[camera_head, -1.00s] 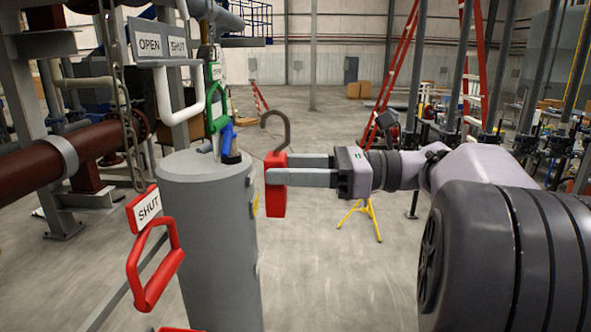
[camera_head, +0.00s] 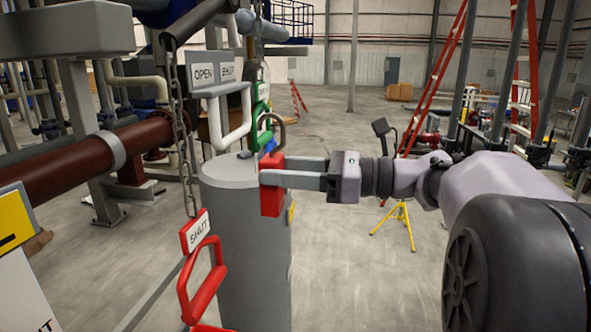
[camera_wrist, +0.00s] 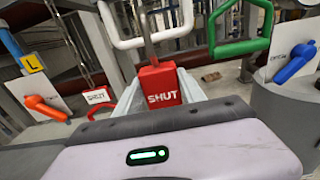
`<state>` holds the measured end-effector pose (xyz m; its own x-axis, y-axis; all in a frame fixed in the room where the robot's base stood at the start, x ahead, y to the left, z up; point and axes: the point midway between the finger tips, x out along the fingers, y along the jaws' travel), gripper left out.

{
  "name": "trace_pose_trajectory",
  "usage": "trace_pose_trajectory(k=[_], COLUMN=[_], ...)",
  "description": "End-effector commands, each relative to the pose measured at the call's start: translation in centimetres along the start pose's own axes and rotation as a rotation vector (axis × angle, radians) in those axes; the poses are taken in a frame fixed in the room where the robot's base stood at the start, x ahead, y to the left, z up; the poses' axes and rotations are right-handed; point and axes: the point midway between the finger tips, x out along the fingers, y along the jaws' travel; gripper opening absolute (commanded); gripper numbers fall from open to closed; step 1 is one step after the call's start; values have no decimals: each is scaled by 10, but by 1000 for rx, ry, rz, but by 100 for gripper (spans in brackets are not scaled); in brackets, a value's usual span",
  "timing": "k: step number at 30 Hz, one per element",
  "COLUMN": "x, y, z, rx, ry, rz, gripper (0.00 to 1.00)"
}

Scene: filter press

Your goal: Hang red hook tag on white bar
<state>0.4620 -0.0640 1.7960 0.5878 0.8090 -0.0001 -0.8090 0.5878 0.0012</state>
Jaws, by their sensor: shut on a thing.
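The red tag (camera_head: 271,197) is a red block with a grey hook (camera_head: 281,128) rising from its top. In the wrist view the red tag (camera_wrist: 158,86) reads SHUT and is upright between the fingers. My gripper (camera_head: 268,174) is shut on the block from the right. The white bar (camera_head: 235,135) is a U-shaped handle under the OPEN and SHUT plates, just left of the hook in the head view. In the wrist view the hook's shank crosses in front of the white bar (camera_wrist: 178,34). The hook's top is cut off there; I cannot tell whether it touches the bar.
A green handle (camera_head: 262,115) and a blue part (camera_head: 267,147) are close behind the hook. A grey cylinder (camera_head: 240,240) stands beside the tag. A red handle (camera_head: 202,283) with a SHUT sign and a hanging chain (camera_head: 182,120) are at left.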

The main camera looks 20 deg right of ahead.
Motion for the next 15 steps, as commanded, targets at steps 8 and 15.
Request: trace_pose_trajectory(k=[8,15], x=[22,42], y=[0,0], z=[7,7], rx=[0,0], ry=[0,0], rz=[2,1], gripper=[4,4])
